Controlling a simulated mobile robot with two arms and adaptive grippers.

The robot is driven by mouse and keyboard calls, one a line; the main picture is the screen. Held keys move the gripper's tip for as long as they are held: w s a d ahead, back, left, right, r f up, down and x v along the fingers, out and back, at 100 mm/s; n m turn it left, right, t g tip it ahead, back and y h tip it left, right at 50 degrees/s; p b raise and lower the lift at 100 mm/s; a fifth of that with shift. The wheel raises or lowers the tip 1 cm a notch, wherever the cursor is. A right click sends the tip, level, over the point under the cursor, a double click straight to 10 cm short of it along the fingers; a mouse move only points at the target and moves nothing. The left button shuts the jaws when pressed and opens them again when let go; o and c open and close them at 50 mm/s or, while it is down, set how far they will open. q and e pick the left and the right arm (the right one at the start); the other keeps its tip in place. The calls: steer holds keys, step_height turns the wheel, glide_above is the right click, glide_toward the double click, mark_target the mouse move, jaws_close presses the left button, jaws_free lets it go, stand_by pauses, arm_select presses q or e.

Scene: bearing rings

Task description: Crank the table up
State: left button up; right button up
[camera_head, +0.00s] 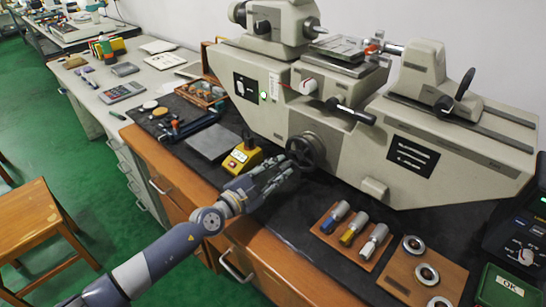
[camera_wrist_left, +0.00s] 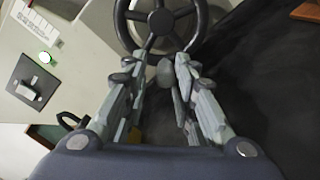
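The measuring machine (camera_head: 345,150) stands on the dark bench top, with its work table (camera_head: 345,52) on top at the middle. A dark spoked handwheel (camera_head: 303,149) is on the machine's front; it also shows at the top of the left wrist view (camera_wrist_left: 161,20). My left gripper (camera_head: 284,170) is right at the lower left of the wheel. In the left wrist view its fingers (camera_wrist_left: 163,68) are apart, with the wheel's rounded grey crank knob (camera_wrist_left: 166,73) between them. A gap shows beside the knob, and firm contact cannot be seen. My right gripper is out of view.
A yellow button box (camera_head: 242,157) and a grey plate (camera_head: 210,142) lie left of the gripper. Wooden boards with handled gauges (camera_head: 349,232) and rings (camera_head: 427,274) lie to the right. A lever (camera_head: 350,111) sticks out from the machine above right of the wheel.

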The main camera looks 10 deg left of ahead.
arm_select(q)
steer(key=m, duration=0.1)
steer(key=a+r+m, duration=0.1)
steer(key=m, duration=0.1)
steer(key=shift+w+r+p, duration=0.3)
steer(key=shift+w, duration=0.05)
steer(key=s+a+r+m+p, duration=0.1)
steer(key=s+a+m+p, duration=0.1)
steer(key=s+a+m, duration=0.2)
steer(key=s+a, duration=0.1)
steer(key=s, duration=0.1)
steer(key=shift+s+r+m+p, duration=0.25)
steer(key=shift+s+m+p, duration=0.1)
steer(key=shift+s+m, duration=0.05)
